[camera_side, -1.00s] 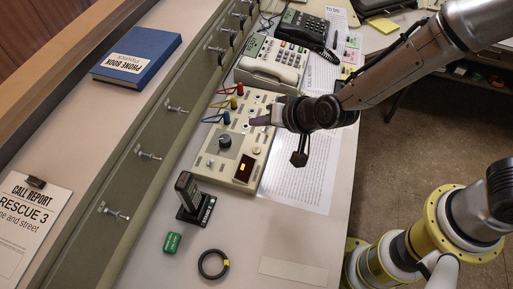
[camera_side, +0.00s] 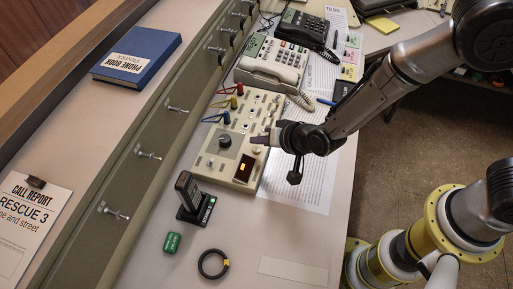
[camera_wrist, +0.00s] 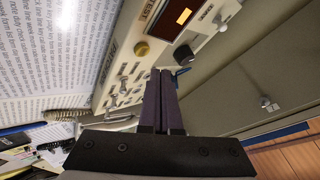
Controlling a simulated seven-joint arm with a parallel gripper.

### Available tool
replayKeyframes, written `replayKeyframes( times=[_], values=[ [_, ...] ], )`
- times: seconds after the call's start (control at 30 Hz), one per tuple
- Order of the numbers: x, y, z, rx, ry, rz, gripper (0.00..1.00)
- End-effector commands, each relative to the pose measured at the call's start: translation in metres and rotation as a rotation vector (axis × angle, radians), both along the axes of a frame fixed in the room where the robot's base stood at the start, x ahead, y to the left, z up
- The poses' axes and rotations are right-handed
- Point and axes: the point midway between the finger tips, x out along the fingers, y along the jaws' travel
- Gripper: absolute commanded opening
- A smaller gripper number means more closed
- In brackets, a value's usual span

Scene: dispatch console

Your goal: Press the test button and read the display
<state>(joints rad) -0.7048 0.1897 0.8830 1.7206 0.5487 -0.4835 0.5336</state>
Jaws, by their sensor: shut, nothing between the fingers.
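The grey-beige console panel (camera_side: 212,163) lies on the desk. Its dark display (camera_side: 243,169) glows orange; it also shows at the top of the wrist view (camera_wrist: 172,18), where its characters are too small to read. A "TEST" label (camera_wrist: 149,10) is beside the display. A brass-coloured round button (camera_wrist: 141,48) and a black knob (camera_wrist: 183,54) are nearby; I cannot tell for sure which control is the test button. My gripper (camera_side: 256,140) is shut and empty, over the panel's right edge, above the display in the picture. Its fingertips (camera_wrist: 167,72) point towards the panel; contact cannot be told.
A white phone (camera_side: 272,66) and a black phone (camera_side: 303,27) stand behind the panel. A printed sheet (camera_side: 305,180) lies to the right.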

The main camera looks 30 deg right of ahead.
Motion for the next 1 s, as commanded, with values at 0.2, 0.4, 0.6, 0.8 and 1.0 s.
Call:
replayKeyframes(
  times=[0.2, 0.4, 0.6, 0.8, 1.0],
  values=[
    [-0.0001, 0.0, -0.0126, 0.001, 0.0, 0.001, 0.0],
    [-0.0001, 0.0, -0.0142, 0.001, 0.0, 0.0, 0.0],
    [-0.0002, 0.0001, -0.0141, 0.001, 0.0, 0.001, 0.0],
    [-0.0002, 0.0001, -0.0139, 0.001, 0.0, 0.001, 0.0],
    [-0.0002, 0.0001, -0.0138, 0.001, 0.0, 0.001, 0.0]
  ],
)
